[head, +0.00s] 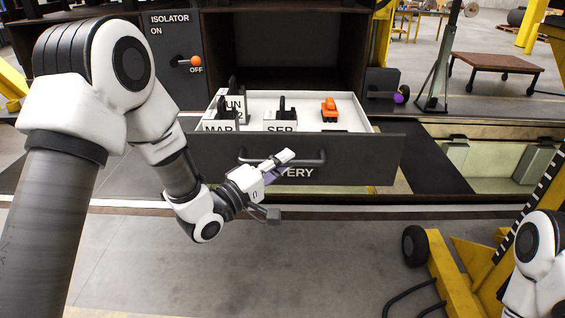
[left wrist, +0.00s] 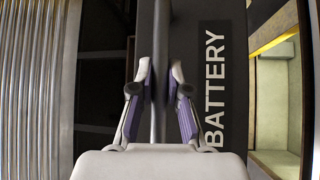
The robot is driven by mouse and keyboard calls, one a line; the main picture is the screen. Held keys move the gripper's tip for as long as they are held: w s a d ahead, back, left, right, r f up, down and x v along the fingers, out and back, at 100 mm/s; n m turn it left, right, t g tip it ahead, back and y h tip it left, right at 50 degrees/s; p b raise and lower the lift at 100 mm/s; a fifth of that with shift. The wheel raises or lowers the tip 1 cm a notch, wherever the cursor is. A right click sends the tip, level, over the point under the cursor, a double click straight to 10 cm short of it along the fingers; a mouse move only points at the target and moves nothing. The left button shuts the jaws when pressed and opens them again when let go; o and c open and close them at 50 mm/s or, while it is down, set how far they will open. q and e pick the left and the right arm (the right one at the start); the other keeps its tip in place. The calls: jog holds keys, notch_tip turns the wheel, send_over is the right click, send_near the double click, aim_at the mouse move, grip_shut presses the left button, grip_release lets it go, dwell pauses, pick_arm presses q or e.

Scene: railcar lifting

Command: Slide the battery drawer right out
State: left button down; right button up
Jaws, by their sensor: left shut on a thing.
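The battery drawer (head: 365,160) has a dark front with white BATTERY lettering, partly hidden by my left gripper. It stands out from the cabinet, with its white inside showing. The dark bar handle (head: 316,161) runs across its front. My left gripper (head: 277,162) is shut on the handle near its middle. In the left wrist view, the handle (left wrist: 159,118) passes between the fingers (left wrist: 160,82), and the BATTERY label (left wrist: 215,85) is beside them. Inside the drawer are white blocks marked MAR (head: 219,126) and SEP (head: 281,121), and an orange piece (head: 329,109). My right gripper is out of view.
An isolator switch panel (head: 172,62) with an orange-tipped lever is at the drawer's back left. A purple-knobbed item (head: 399,97) is at its back right. A yellow wheeled frame (head: 445,275) stands at front right. The floor (head: 300,265) before the drawer is clear.

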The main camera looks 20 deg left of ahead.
pick_arm(q)
jog(key=c, duration=1.1)
grip_release()
jog(key=shift+w, duration=0.1)
jog(key=shift+c, duration=0.2)
jog(key=v, duration=1.2)
